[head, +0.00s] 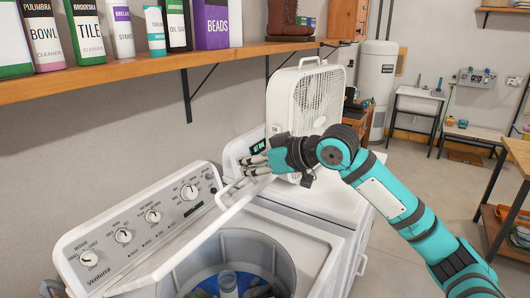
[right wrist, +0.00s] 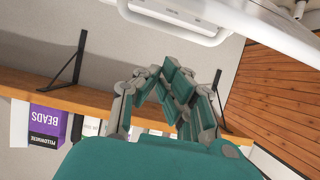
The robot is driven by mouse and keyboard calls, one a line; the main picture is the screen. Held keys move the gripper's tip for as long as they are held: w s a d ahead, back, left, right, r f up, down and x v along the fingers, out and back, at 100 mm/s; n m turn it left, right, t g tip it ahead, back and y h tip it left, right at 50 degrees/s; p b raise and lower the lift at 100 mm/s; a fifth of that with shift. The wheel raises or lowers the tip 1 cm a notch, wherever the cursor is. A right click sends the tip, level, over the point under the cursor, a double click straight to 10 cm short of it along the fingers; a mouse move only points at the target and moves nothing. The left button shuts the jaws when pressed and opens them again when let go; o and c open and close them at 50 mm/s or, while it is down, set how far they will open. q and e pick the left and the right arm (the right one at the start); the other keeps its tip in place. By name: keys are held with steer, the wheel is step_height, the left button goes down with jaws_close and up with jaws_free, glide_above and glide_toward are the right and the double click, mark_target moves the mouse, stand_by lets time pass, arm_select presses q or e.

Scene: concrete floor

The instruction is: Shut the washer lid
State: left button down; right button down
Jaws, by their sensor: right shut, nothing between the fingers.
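The white top-loading washer (head: 315,241) stands against the wall with its drum (head: 235,249) open to view. Its lid (head: 187,256) is raised in front of the knob console (head: 138,223) and shows almost edge-on. My right gripper (head: 253,170) is shut and empty, its fingertips close to the lid's right upper corner; I cannot tell if they touch. Its closed fingers (right wrist: 155,78) also show in the right wrist view, with a white panel above them. A small dark part at the lower left (head: 52,288) appears to be my left gripper, mostly out of frame.
A white box fan (head: 307,92) stands on a second white appliance (head: 343,199) just beyond the washer. A wooden shelf (head: 150,72) with cleaner bottles and boxes runs above the washer. A wooden table (head: 517,155) is at the right edge, with open floor before it.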

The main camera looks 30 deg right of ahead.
mark_target(253, 189)
steer(key=shift+w+a+f+p, duration=0.2)
steer(key=shift+w+a, duration=0.15)
steer(key=shift+w, duration=0.15)
steer(key=shift+w+a+f+p, duration=0.1)
steer(key=shift+w+a+p, duration=0.05)
steer(key=shift+w+a, duration=0.3)
steer(key=shift+d+f, duration=0.3)
steer(key=shift+f, duration=0.35)
steer(key=s, duration=0.1)
steer(key=s+d+f, duration=0.1)
steer(key=shift+s+d+f+p, duration=0.25)
steer(key=shift+s+f+p, duration=0.1)
steer(key=shift+s+p, duration=0.05)
steer(key=shift+w+a+f, duration=0.15)
steer(key=shift+w+a, duration=0.05)
steer(key=shift+w, duration=0.05)
